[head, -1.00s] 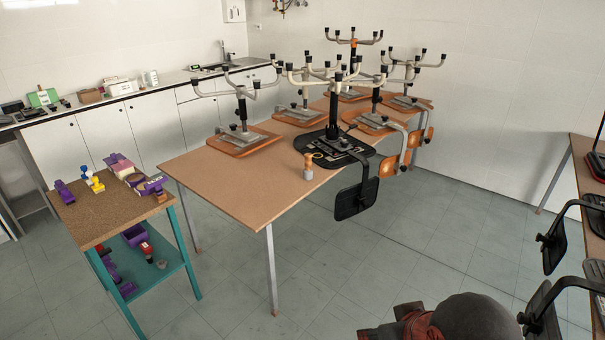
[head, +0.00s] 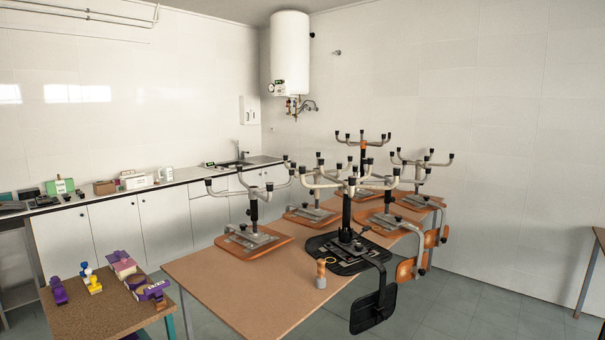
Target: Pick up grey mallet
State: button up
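What looks like the grey mallet (head: 321,281) stands upright on the near right part of the long brown table, its short grey head down and its orange-brown handle up. It is small in the head view, so fine detail is hard to tell. A yellowish ring lies close beside it, at the edge of a black chair seat. Nothing is touching the handle. My gripper is not in view.
Upturned chairs (head: 347,205) crowd the table's far half. A black chair back (head: 373,305) hangs off its right edge. The table's near left part (head: 225,293) is clear. A small cork-topped table (head: 105,312) holds purple, yellow and pink items.

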aim_at(320, 280)
jog(key=z, duration=0.3)
jog(key=i+j+z, duration=0.25)
jog(key=z, duration=0.2)
jog(key=i+j+z, duration=0.4)
jog(key=i+j, duration=0.25)
jog(key=i+j+z, duration=0.1)
jog(key=j, duration=0.35)
jog(key=i+j, duration=0.35)
jog(key=i+j+z, duration=0.1)
jog(key=j, duration=0.35)
jog(key=i, duration=0.1)
